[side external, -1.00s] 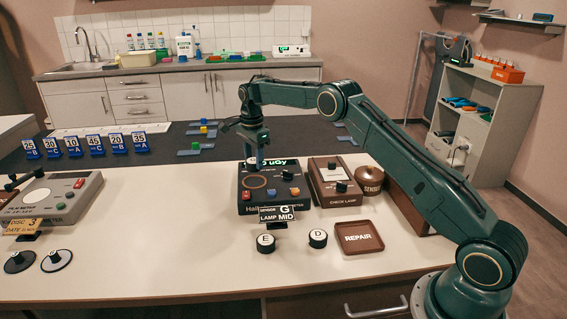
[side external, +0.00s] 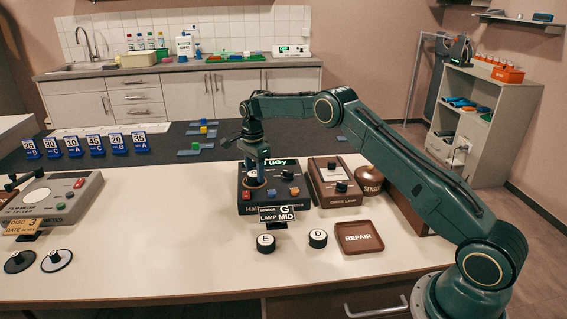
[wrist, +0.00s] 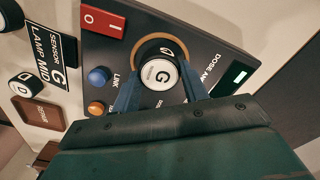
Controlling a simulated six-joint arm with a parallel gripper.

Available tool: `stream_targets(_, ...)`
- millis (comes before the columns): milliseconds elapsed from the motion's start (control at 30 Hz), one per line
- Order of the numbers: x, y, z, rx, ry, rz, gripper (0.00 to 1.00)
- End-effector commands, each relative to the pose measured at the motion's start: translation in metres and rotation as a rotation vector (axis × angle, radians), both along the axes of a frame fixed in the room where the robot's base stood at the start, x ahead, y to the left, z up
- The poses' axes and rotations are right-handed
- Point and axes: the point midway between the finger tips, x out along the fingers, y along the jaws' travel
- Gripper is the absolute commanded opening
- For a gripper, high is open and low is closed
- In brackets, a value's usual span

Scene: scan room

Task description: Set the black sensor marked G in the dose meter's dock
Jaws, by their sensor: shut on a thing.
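The dose meter (side external: 244,206) is a dark box with a lit display, a red switch and blue and orange knobs. My gripper (side external: 256,180) is low over its round dock. In the wrist view, my gripper (wrist: 160,86) is shut on the black sensor (wrist: 159,74), whose white top reads G. The two fingers hold it from opposite sides.
A card (side external: 277,214) reading sensor G, lamp MID stands before the meter. Sensors E (side external: 266,243) and D (side external: 317,238) and the REPAIR tray (side external: 358,237) are in front. The check lamp box (side external: 338,182) is close on the right. Free table lies to the left.

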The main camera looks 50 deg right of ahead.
Motion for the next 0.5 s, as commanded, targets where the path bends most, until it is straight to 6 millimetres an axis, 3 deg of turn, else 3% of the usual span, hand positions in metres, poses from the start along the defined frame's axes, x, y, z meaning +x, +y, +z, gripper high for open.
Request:
stream_targets(167,0.0002,0.0000,-0.0030,0.000,-0.001,0.000,0.19)
stream_targets(200,0.0002,0.0000,-0.0028,0.000,-0.001,0.000,0.52)
stream_targets(267,0.0001,0.0000,-0.0028,0.000,0.000,0.000,0.64)
stream_targets(500,0.0001,0.0000,-0.0027,0.000,0.000,0.000,0.66)
